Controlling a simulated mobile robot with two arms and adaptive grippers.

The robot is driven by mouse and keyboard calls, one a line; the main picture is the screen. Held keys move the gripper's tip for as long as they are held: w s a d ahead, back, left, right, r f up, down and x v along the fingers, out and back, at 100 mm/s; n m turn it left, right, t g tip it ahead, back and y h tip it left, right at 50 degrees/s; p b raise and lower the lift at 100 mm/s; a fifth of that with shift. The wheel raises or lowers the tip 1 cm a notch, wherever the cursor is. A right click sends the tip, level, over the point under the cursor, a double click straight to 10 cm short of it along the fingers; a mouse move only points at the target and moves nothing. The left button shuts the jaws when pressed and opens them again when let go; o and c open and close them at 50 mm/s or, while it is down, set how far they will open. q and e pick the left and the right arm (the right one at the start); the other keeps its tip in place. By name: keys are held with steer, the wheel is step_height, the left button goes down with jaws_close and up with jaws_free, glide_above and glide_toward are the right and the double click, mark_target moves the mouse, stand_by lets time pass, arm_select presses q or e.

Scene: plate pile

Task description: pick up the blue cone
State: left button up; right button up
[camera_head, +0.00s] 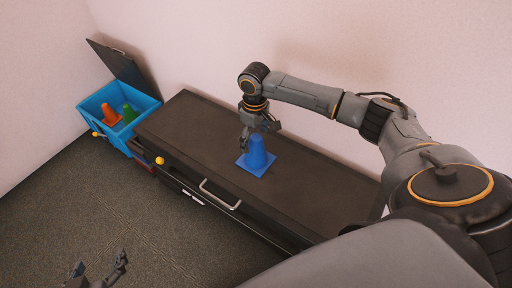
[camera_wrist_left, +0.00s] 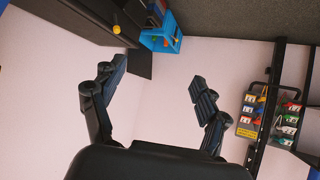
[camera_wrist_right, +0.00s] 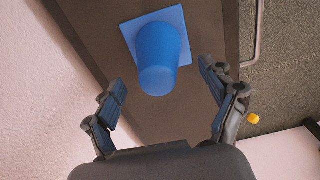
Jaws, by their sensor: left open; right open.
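The blue cone (camera_head: 256,152) stands upright on its square base on the dark cabinet top (camera_head: 190,120). In the right wrist view the blue cone (camera_wrist_right: 158,58) lies beyond and between the open fingers, apart from them. My right gripper (camera_head: 258,134) is open and empty, just behind and above the cone in the head view; its fingers also show in the right wrist view (camera_wrist_right: 170,100). My left gripper (camera_head: 100,270) is open and empty, low over the floor at the bottom left; its fingers show in the left wrist view (camera_wrist_left: 158,85).
A blue open box (camera_head: 146,106) with an orange cone (camera_head: 111,116) and a green cone (camera_head: 128,114) stands left of the cabinet. The cabinet has a drawer handle (camera_head: 219,196) and a yellow knob (camera_head: 160,160). The rack (camera_wrist_left: 268,115) holds several colourful items. The cabinet top beside the cone is clear.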

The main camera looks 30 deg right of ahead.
mark_target(258, 160)
steer(key=f+b, duration=0.1)
steer(key=f, duration=0.3)
steer(key=shift+s+d+f+b, duration=0.1)
steer(key=shift+d+b, duration=0.1)
steer(key=shift+b, duration=0.15)
arm_select(q)
steer(key=w+d+r+t+h, duration=0.1)
steer(key=w+r+t, duration=0.3)
steer(key=r, duration=0.4)
steer(key=shift+w+d+t+h, duration=0.25)
steer(key=shift+d+t+h, duration=0.05)
steer(key=shift+d+t, duration=0.4)
arm_select(e)
jaws_close()
arm_select(q)
steer(key=shift+f, duration=0.1)
